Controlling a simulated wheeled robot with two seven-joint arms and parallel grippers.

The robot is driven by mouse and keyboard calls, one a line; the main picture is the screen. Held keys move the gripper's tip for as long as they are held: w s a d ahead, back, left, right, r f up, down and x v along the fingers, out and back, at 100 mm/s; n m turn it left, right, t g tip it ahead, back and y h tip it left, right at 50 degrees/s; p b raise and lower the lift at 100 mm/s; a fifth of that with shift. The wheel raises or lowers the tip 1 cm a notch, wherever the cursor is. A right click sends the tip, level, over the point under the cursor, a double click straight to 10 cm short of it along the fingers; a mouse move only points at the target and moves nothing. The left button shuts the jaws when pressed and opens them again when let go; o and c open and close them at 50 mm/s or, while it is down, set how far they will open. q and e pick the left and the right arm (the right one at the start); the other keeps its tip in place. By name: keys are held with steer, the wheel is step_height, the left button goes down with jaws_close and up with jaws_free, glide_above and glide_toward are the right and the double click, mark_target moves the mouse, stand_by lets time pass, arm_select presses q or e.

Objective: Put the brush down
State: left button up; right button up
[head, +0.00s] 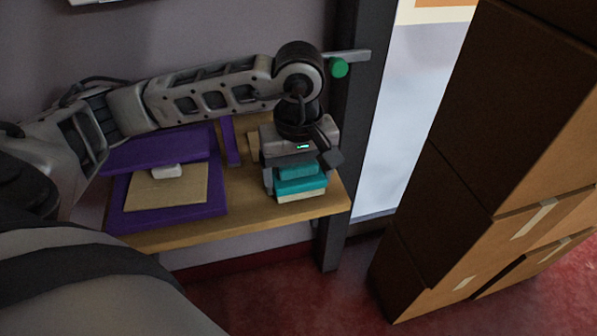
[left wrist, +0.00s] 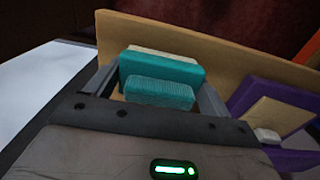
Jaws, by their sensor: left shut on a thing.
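The brush (head: 300,186) has a teal body with a narrower teal grip on top and a cream layer underneath. It is at the right end of the wooden shelf (head: 255,232), cream side down and roughly level. My left gripper (head: 296,178) points down over it and is shut on its grip. In the left wrist view the brush (left wrist: 160,72) sits between the two fingers of the left gripper (left wrist: 162,92). I cannot tell whether its underside touches the wood. My right gripper is not in view.
A purple strip (head: 230,142) lies behind. Bare wood separates brush and rug.

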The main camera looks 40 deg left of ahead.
arm_select(q)
steer(key=shift+f+b, duration=0.25)
steer(key=shift+b, duration=0.1)
steer(key=o, duration=0.8)
steer(key=shift+r, duration=0.1)
step_height(320, 180, up, 12)
steer(key=shift+r+p, duration=0.2)
steer(key=shift+p, duration=0.4)
